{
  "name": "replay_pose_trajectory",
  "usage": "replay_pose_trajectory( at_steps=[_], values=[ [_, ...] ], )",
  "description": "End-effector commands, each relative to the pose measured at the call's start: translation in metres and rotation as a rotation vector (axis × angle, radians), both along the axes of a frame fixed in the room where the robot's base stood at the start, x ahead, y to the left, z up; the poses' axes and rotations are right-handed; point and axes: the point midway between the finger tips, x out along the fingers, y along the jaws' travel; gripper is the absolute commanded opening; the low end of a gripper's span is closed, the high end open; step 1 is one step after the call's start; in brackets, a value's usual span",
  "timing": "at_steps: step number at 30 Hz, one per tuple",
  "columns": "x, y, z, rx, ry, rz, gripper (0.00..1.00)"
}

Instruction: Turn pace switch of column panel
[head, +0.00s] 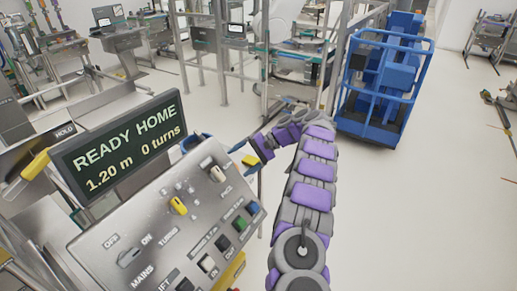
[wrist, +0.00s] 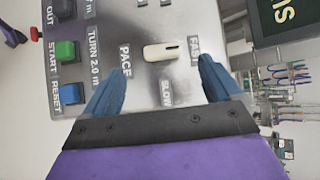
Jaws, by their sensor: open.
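The column panel (head: 150,230) is a grey metal control box at lower left in the head view. Its pace switch is a cream-white knob (head: 217,174) near the panel's upper right edge. In the wrist view the pace switch (wrist: 163,51) lies across the picture, its dark-marked end towards the FAST label, with PACE at left and SLOW below. My gripper (wrist: 164,66) is open, its blue fingers on either side of the knob with gaps. No contact with it shows. In the head view the gripper is partly hidden at the panel's far edge.
A display (head: 118,145) above the panel reads READY HOME, 1.20 m, 0 turns. A yellow knob (head: 178,206), a grey MAINS knob (head: 130,257) and green (wrist: 66,51) and blue (wrist: 70,94) buttons are nearby.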

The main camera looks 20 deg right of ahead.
Motion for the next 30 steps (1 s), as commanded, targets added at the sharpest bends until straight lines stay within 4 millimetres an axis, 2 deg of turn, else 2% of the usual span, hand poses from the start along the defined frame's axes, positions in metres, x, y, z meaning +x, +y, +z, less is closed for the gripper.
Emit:
replay_pose_trajectory(
  at_steps=[3, 15, 24, 30],
  values=[
    [-0.002, -0.017, 0.009, -0.004, 0.001, -0.003, 0.92],
    [-0.004, -0.045, 0.026, -0.004, 0.0, -0.003, 0.92],
    [-0.006, -0.059, 0.034, -0.003, 0.0, -0.002, 0.92],
    [-0.006, -0.06, 0.035, -0.002, -0.001, 0.001, 0.92]
  ],
)
